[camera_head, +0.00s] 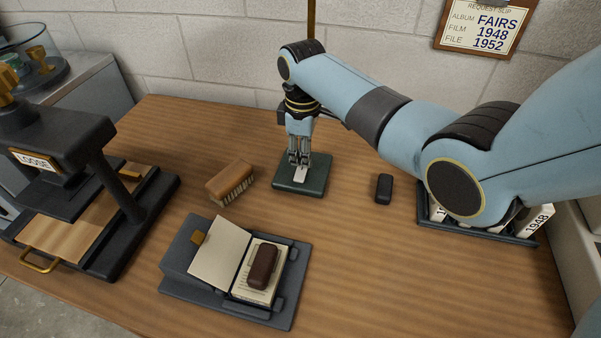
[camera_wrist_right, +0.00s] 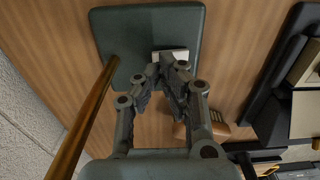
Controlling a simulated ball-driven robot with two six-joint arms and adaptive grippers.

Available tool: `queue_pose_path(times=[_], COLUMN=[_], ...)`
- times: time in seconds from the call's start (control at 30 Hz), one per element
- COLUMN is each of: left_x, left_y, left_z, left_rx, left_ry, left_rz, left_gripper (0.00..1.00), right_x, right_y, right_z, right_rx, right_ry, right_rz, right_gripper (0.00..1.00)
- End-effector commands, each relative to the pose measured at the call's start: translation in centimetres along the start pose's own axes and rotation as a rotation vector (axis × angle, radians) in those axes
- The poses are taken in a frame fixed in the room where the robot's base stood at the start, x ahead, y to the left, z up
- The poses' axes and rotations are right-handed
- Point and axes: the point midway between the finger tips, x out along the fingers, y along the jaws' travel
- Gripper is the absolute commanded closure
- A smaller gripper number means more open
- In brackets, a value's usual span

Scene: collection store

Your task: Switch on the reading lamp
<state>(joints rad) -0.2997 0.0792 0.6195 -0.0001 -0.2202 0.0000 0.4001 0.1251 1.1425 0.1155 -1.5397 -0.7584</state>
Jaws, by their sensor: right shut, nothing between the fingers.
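The reading lamp's dark green base (camera_head: 313,184) stands on the desk. It also shows in the right wrist view (camera_wrist_right: 150,28), where its brass stem (camera_wrist_right: 85,115) runs down to the left. A small pale switch (camera_head: 299,175) sits on the base near its front edge, and it shows partly behind the fingers in the wrist view (camera_wrist_right: 172,54). My right gripper (camera_head: 299,162) points down over the base, shut and empty, its tips at or just above the switch; I cannot tell whether they touch. The lamp's head is out of view. My left gripper is not in view.
A wooden brush (camera_head: 230,181) lies left of the lamp. In front is a book cradle (camera_head: 178,262) with an open book and brown weight (camera_head: 262,266). A small black object (camera_head: 384,188) lies right. A dark press (camera_head: 125,210) stands left. The front-right desk is clear.

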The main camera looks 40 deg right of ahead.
Motion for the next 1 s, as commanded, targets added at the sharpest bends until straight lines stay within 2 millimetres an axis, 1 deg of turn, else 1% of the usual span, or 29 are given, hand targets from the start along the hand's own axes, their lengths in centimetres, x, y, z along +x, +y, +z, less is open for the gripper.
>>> queue_pose_path(times=[1.0], left_x=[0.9], left_y=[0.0], left_z=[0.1], left_rx=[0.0], left_ry=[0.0], left_rz=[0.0], left_gripper=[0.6], right_x=[1.6], right_y=[0.0], right_z=[0.0], right_rx=[0.0], right_ry=[0.0], right_rz=[0.0], right_gripper=[1.0])
